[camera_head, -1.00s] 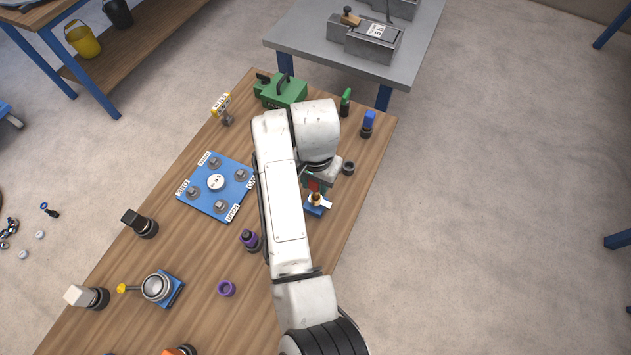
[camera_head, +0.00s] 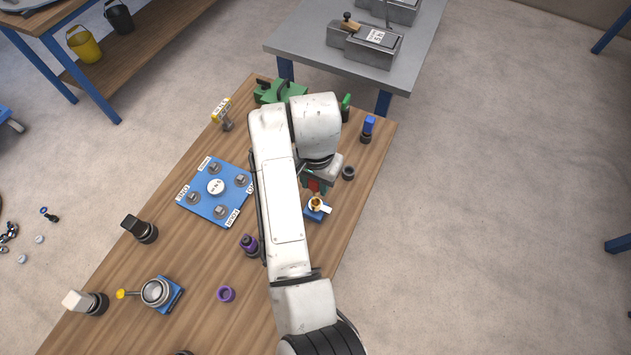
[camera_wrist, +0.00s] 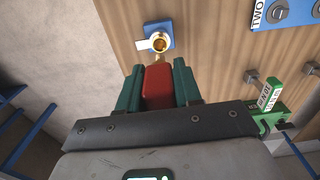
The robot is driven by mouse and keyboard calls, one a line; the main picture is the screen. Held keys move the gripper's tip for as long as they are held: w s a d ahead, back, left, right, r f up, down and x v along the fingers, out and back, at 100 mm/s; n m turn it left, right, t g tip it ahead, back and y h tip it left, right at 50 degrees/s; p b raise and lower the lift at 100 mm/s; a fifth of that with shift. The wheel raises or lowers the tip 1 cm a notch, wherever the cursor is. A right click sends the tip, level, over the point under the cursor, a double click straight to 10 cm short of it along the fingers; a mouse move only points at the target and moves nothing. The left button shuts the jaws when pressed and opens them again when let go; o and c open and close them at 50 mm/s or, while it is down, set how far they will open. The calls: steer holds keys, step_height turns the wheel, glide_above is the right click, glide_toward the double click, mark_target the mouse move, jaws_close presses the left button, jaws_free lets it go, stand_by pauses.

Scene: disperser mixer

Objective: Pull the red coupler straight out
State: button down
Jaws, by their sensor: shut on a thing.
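The red coupler (camera_wrist: 158,86) is a red block held between the two green fingers of my gripper (camera_wrist: 158,88) in the wrist view. A short brass end sticks out of it toward a brass fitting (camera_wrist: 159,42) with a white lever on a blue base (camera_wrist: 151,29). I cannot tell whether the brass end still touches the fitting. In the head view a bit of the red coupler (camera_head: 313,185) shows under my gripper (camera_head: 315,186), just behind the brass fitting (camera_head: 316,203). My arm hides much of the gripper there.
A dark ring (camera_head: 348,173) and a blue-topped piece (camera_head: 368,128) stand right of my gripper. A green machine (camera_head: 280,92) is behind my arm. A blue plate (camera_head: 215,190) with several posts lies to the left. A grey table (camera_head: 300,45) stands beyond.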

steer(key=shift+r, duration=1.4)
